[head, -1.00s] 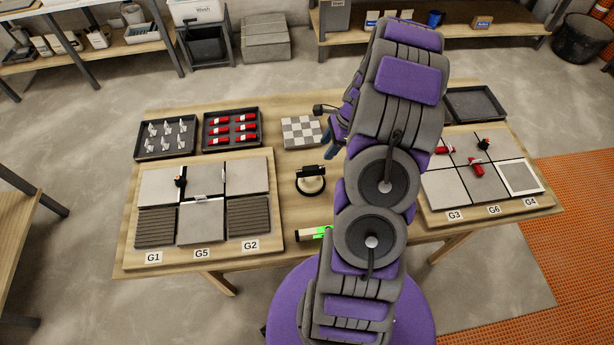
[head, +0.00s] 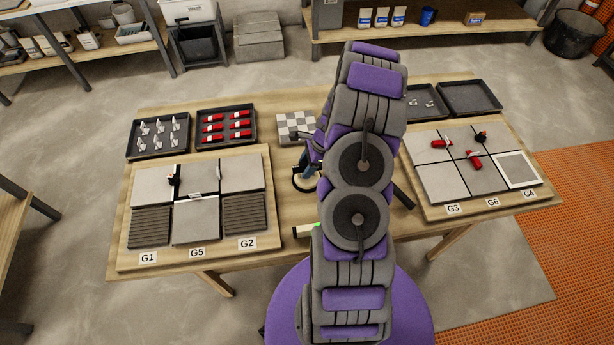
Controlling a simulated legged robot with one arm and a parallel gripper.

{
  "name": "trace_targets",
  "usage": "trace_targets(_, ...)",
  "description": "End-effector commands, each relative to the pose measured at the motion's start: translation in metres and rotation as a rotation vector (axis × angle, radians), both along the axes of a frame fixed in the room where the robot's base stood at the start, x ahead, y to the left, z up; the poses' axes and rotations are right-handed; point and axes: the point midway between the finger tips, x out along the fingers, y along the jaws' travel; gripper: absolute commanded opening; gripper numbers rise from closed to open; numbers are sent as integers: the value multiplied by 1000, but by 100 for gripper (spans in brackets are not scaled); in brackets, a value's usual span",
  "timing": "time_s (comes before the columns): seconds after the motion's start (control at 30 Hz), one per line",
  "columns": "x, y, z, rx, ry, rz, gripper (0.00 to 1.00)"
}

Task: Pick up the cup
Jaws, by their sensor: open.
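A round suction cup with a black rim (head: 303,184) stands on the middle of the table, between the two tile boards. My arm now covers its right side. My gripper (head: 306,160) shows only in part at the left edge of my arm, just above and behind the cup in the picture. Its jaws are open. Whether it touches the cup cannot be told. A blue mug (head: 428,16) stands on the far shelf, well away from my gripper.
The left tile board (head: 195,250) and right tile board (head: 480,213) flank the cup. Trays of white clips (head: 159,135) and red wedges (head: 226,127) lie behind the left board. A checkered plate (head: 296,127) lies behind the cup. A green-and-white level (head: 306,231) lies in front, partly hidden.

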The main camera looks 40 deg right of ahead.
Motion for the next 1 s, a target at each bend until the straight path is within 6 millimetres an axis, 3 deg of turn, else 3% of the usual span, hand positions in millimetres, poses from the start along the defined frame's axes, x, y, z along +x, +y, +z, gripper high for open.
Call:
trace_targets(0.1,3,4,-16,0,0,1,53)
trace_targets(0.37,3,4,-19,1,-1,1,53)
trace_targets(0.9,4,5,-18,-1,-1,1,2)
trace_targets(1.0,4,5,-18,-1,-1,1,0)
